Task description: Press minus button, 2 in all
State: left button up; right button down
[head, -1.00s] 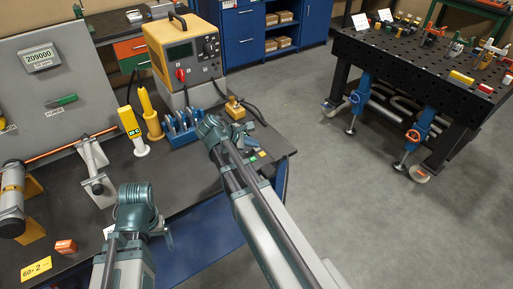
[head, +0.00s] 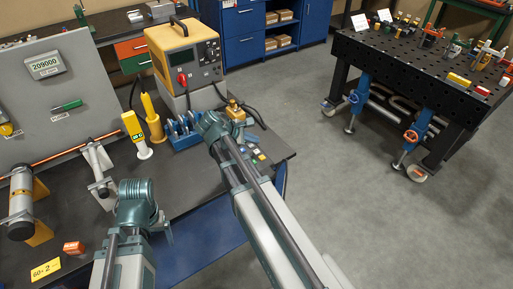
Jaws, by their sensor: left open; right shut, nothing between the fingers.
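A small dark control box with coloured buttons (head: 257,154) lies near the right end of the bench, partly covered by my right arm. I cannot make out which button is the minus button. My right gripper (head: 240,132) is just beyond the wrist, close to the box and mostly hidden by my own arm. It is shut, with nothing seen in it. I cannot tell whether it touches a button. My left gripper (head: 167,229) is open and empty, low over the bench's front edge, well to the left of the box.
A yellow power unit (head: 184,52) with a red knob stands behind.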

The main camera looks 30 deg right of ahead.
notch_tip(320, 180, up, 2)
jog(key=shift+r+p, duration=0.25)
jog(key=shift+p, duration=0.65)
jog(key=shift+f, duration=0.1)
dwell(1.7)
